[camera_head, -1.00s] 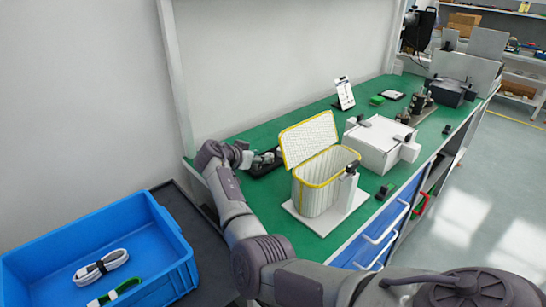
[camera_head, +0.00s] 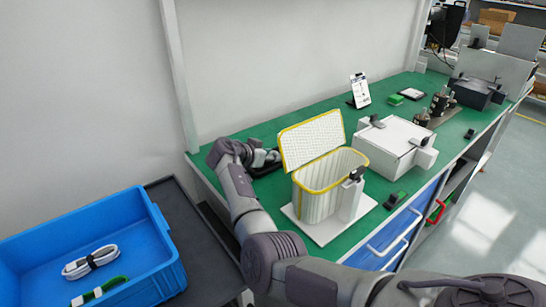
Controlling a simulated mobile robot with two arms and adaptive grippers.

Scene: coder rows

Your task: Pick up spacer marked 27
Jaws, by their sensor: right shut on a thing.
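My right gripper (camera_head: 262,157) is at the back left of the green bench, at a black tray (camera_head: 264,169) left of the yellow-rimmed basket. It is shut on a small part that looks like a spacer. The part is mostly hidden by the gripper and too small to make out, and no mark 27 can be read. My right arm reaches across the front of the bench from the lower right. My left gripper is not in view.
A white basket with a yellow rim (camera_head: 326,190) stands with its lid open on a white base (camera_head: 322,229). A white box (camera_head: 391,146) stands right of it.

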